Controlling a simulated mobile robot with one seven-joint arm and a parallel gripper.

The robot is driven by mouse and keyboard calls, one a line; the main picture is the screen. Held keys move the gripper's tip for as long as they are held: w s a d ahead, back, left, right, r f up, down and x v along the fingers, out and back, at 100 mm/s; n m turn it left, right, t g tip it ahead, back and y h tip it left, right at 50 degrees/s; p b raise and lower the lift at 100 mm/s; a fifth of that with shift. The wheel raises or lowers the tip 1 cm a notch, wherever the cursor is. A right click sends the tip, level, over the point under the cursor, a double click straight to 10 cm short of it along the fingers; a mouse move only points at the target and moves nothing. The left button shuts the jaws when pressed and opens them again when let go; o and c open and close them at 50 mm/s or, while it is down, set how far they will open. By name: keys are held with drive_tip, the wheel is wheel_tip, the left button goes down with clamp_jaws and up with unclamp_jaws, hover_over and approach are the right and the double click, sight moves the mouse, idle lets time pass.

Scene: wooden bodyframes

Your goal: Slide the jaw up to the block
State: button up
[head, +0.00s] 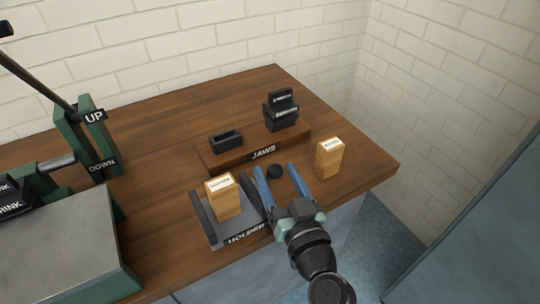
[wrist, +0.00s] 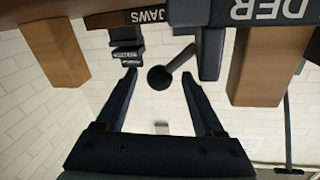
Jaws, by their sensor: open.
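The holder (head: 233,230) is a grey plate near the table's front edge. A wooden block (head: 223,197) with a white label stands on it, beside a fixed dark wall (head: 203,216) on its left. The dark sliding jaw (head: 253,200) stands to the block's right with a small gap between; in the wrist view the jaw (wrist: 211,50) also shows apart from the block (wrist: 254,68). A rod with a round black knob (wrist: 160,79) sticks out from the jaw. My gripper (head: 276,171) is open, its blue fingers on either side of the knob, not visibly closed on it.
A second labelled wooden block (head: 329,159) stands right of my gripper. Behind is a wooden JAWS stand (head: 217,158) with black jaw pieces (head: 281,110). A green press with a lever (head: 84,135) is at the left.

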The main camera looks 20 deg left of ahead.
drive_tip(key=shift+x, duration=2.35)
clamp_jaws()
